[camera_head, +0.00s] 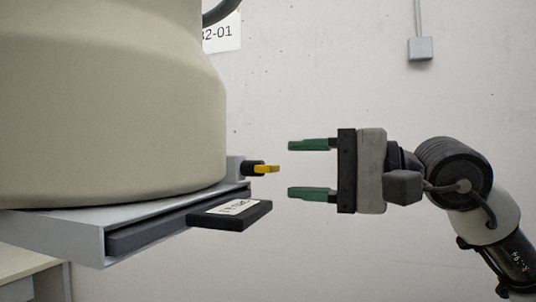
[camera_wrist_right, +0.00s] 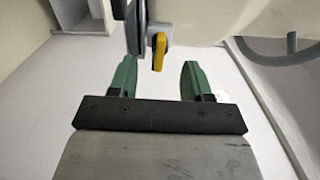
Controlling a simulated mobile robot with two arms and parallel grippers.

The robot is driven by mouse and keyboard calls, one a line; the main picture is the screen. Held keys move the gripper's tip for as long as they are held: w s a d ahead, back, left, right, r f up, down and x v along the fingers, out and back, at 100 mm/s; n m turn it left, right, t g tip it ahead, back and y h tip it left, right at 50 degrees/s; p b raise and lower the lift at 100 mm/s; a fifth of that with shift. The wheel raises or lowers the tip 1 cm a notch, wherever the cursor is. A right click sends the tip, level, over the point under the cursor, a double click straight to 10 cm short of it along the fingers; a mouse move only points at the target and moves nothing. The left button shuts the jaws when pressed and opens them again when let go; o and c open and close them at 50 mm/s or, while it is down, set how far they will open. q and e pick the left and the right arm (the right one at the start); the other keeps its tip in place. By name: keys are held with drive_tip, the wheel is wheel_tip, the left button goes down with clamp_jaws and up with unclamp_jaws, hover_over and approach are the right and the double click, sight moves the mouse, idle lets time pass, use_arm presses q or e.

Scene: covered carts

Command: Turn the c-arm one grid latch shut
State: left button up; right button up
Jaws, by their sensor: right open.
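The grid latch (camera_head: 266,169) is a small yellow lever on a dark round hub, at the right side of the grey grid holder under the large cream housing (camera_head: 110,100). In the right wrist view the yellow lever (camera_wrist_right: 159,52) hangs down from its hub, just beyond the fingertips and roughly between them. My right gripper (camera_head: 312,168) is open and empty, with green fingers above and below the latch's height. It is to the right of the latch, apart from it. It also shows in the right wrist view (camera_wrist_right: 157,78). My left gripper is not in view.
A dark grid plate (camera_head: 230,215) with a white label sticks out of the grey holder (camera_head: 85,230), below the latch. A wall box (camera_head: 420,48) with a cable hangs at upper right. The space between gripper and wall looks free.

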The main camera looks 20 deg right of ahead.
sight(276, 168)
drive_tip(key=p+x, duration=0.1)
drive_tip(key=x, duration=0.3)
drive_tip(key=shift+w+a+r, duration=0.1)
drive_tip(key=shift+w, duration=0.15)
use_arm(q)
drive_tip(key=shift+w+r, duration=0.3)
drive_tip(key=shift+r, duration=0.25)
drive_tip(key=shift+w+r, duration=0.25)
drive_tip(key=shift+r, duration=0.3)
use_arm(e)
drive_tip(key=shift+w+a, duration=0.1)
drive_tip(key=shift+a, duration=0.15)
clamp_jaws()
drive_tip(key=shift+f+m+b, duration=0.35)
drive_tip(key=shift+m+b, duration=0.7)
drive_tip(key=shift+m, duration=0.15)
drive_tip(key=m+b, duration=0.3)
drive_tip(key=m, duration=0.1)
drive_tip(key=shift+m, duration=0.3)
drive_tip(key=m+b, duration=0.2)
drive_tip(key=m, duration=0.3)
drive_tip(key=shift+r, duration=0.1)
use_arm(q)
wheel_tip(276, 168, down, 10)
drive_tip(key=b, duration=0.2)
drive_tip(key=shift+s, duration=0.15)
use_arm(e)
drive_tip(key=m, duration=0.5)
drive_tip(key=shift+r, duration=0.15)
drive_tip(key=shift+m, duration=0.4)
